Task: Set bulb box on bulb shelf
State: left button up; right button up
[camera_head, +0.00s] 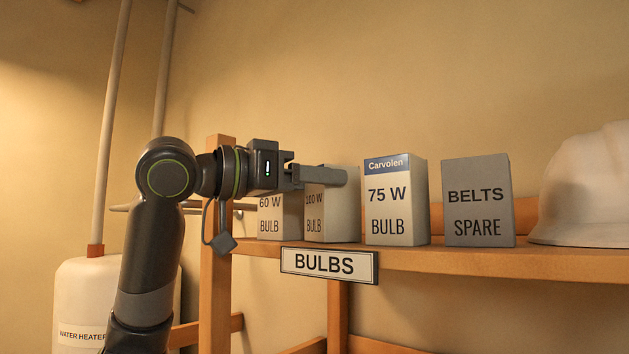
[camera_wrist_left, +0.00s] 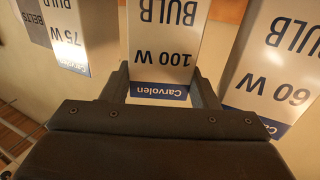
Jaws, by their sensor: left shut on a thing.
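The 100 W bulb box (camera_head: 330,218) is upright on the wooden bulb shelf (camera_head: 480,260), its base level with the neighbouring boxes; I cannot tell if any tiny gap is under it. It stands between the 60 W bulb box (camera_head: 278,216) and the 75 W bulb box (camera_head: 395,200). My left gripper (camera_head: 322,177) is shut on the upper part of the 100 W box, and a finger hides part of its top. In the left wrist view the 100 W box (camera_wrist_left: 165,40) shows upside down between the two fingers (camera_wrist_left: 163,88). My right gripper is not in view.
A BULBS sign (camera_head: 330,265) hangs on the shelf's front edge. A grey BELTS SPARE box (camera_head: 478,200) and a white hard hat (camera_head: 588,190) stand further right. A wooden post (camera_head: 216,290) is at the shelf's left end. A water heater (camera_head: 80,290) with pipes stands left.

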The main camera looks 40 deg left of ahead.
pick_arm(q)
jog(key=shift+d, duration=0.1)
jog(key=shift+d+f, duration=0.1)
jog(key=o, duration=0.7)
jog(key=shift+s+a, duration=0.15)
jog(key=shift+a, duration=0.05)
jog(key=b+v, duration=0.4)
jog(key=v, duration=0.7)
jog(key=shift+s, duration=0.3)
jog(key=shift+a, duration=0.1)
